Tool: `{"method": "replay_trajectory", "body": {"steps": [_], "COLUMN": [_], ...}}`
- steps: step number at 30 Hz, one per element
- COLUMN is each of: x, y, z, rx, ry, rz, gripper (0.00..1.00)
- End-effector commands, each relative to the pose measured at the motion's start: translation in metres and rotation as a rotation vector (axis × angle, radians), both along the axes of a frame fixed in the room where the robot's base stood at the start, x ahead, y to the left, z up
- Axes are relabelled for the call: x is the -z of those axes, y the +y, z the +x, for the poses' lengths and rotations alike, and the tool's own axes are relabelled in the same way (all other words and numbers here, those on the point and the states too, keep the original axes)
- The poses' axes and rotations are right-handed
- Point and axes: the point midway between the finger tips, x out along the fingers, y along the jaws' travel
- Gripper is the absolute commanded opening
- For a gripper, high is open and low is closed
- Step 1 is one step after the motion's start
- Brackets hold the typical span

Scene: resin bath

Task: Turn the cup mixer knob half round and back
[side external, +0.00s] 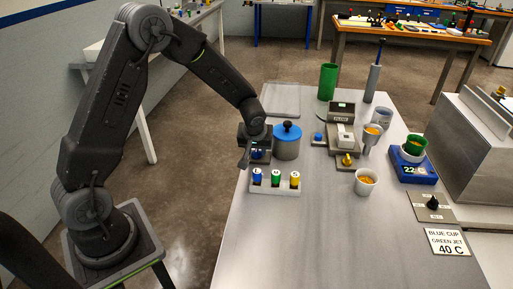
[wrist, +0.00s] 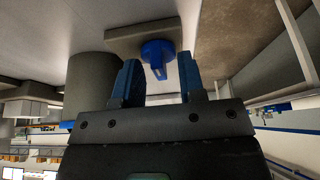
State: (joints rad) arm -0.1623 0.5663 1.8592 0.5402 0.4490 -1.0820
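A blue knob (wrist: 158,52) with a lighter pointer mark sits on a grey-brown base plate (wrist: 120,36) in the wrist view. My gripper (wrist: 159,66) is open, with its two blue-padded fingers on either side of the knob in the picture. Gaps show between the knob and both fingers, and I see no contact. In the side view my gripper (side external: 246,158) is low at the left edge of the table, beside the blue-lidded pot (side external: 287,146). The arm's end hides much of the knob and its plate there.
A white rack (side external: 275,190) with blue, green and yellow pieces stands just in front of my gripper. Further right are a scale-like device (side external: 342,135), an orange-filled cup (side external: 366,182), and a black knob (side external: 432,203) on a plate. The front of the table is clear.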

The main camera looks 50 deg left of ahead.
Motion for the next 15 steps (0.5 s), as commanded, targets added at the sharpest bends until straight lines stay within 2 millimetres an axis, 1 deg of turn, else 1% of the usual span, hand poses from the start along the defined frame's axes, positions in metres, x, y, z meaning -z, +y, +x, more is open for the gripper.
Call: {"method": "replay_trajectory", "body": {"steps": [5, 13, 15], "x": [-0.0002, -0.0005, -0.0006], "y": [0.0000, -0.0001, -0.0002], "z": [0.0000, -0.0001, -0.0001], "rx": [0.000, 0.000, 0.001], "ry": [0.000, 0.000, 0.000], "rz": [0.000, 0.000, 0.000], "gripper": [0.36, 0.10, 0.09]}}
